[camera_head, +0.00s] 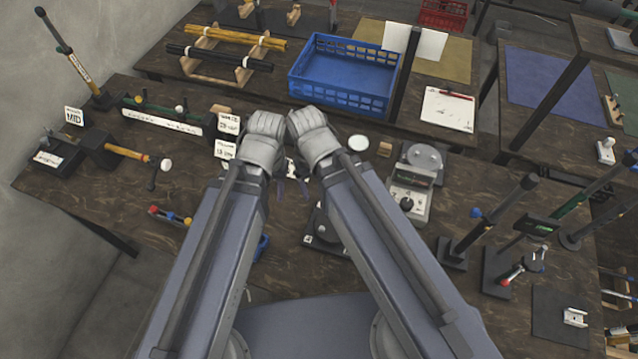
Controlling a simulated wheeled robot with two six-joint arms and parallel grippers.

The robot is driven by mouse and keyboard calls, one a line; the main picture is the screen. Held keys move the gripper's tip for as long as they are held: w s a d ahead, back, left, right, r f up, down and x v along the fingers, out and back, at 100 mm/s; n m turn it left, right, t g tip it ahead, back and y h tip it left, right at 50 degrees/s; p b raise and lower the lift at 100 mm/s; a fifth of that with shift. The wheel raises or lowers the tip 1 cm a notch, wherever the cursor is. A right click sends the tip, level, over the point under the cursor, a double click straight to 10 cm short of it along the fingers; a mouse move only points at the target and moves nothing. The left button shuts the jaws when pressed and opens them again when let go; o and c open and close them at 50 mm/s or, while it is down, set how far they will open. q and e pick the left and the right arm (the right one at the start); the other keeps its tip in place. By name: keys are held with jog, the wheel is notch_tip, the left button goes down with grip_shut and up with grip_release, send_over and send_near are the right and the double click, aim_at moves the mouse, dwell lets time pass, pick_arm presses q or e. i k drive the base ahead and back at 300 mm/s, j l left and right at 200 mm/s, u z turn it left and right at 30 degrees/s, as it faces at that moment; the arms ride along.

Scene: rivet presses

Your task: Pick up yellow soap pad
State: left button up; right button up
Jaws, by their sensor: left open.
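I cannot make out a yellow soap pad for certain. A small tan block (384,149) lies on the dark bench, right of a white round disc (358,143). My left gripper (292,187) points down over the middle of the bench, mostly hidden behind my wrists. Its thin dark fingers look apart, with nothing visible between them. My right arm's wrist is close beside it on the right, and its fingers are hidden. Whatever lies directly under both wrists is hidden too.
A blue crate (298,68) stands behind my wrists. A scale-like device (408,205) is to the right, and upright presses (455,245) stand farther right. Left are a tool with an orange handle (128,152) and a long labelled rack (160,120). Bare bench shows at left.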

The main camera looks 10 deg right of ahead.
aim_at(384, 149)
jog(key=k+l+u, duration=0.4)
jog(key=k+u, duration=0.15)
jog(key=k, duration=0.2)
jog(key=k+l+u, duration=0.1)
jog(key=k+u, duration=0.15)
jog(key=k, duration=0.1)
